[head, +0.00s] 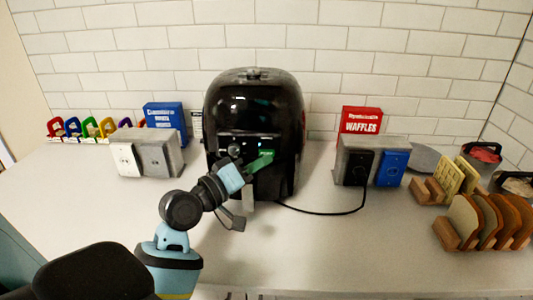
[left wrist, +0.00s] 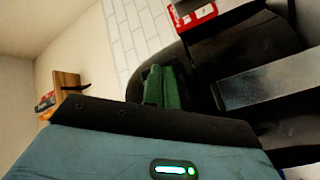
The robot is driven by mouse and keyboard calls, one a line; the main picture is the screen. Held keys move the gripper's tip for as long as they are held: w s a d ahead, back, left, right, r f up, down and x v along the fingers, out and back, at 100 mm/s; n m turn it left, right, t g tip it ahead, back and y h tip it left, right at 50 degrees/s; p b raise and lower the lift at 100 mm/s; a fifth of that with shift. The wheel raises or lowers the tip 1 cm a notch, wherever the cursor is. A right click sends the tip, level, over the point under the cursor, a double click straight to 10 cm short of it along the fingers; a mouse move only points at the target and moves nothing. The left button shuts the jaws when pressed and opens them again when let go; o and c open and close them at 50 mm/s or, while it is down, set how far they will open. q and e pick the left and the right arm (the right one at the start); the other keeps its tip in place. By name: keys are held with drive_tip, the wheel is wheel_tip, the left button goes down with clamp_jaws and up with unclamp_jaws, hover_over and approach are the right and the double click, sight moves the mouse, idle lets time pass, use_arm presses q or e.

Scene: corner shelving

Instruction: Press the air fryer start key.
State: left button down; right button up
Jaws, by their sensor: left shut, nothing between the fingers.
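The air fryer (head: 253,100) is a glossy black rounded appliance standing upright against the tiled wall, in the middle of the head view. A lit control strip (head: 240,140) shows on its front. I cannot pick out the start key, and my arm hides part of the front. My left gripper (head: 267,156) is shut and empty, its green fingers in front of the air fryer's face, just below the panel. Whether they touch it I cannot tell. In the left wrist view the green fingers (left wrist: 163,88) show beside the dark air fryer body (left wrist: 225,55). My right gripper is not in view.
A grey outlet block (head: 147,155) and blue box (head: 165,117) stand left. A second outlet block (head: 372,160), with a black cord (head: 335,213) plugged in, and a red waffle box (head: 361,120) stand right. Bread in wooden racks (head: 447,235) is far right. The front counter is mostly clear.

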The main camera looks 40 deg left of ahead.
use_arm(q)
drive_tip(key=shift+w, duration=0.1)
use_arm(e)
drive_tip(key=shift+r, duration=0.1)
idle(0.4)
use_arm(q)
drive_tip(key=shift+w+a, duration=0.25)
drive_tip(key=shift+w, duration=0.05)
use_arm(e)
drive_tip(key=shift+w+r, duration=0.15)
use_arm(q)
drive_tip(key=shift+w+a, duration=0.15)
drive_tip(key=shift+w, duration=0.1)
idle(0.5)
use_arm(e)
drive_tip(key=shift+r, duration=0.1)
use_arm(q)
drive_tip(key=shift+s+d+p, duration=0.4)
drive_tip(key=shift+s+p, duration=0.1)
drive_tip(key=shift+s, duration=0.15)
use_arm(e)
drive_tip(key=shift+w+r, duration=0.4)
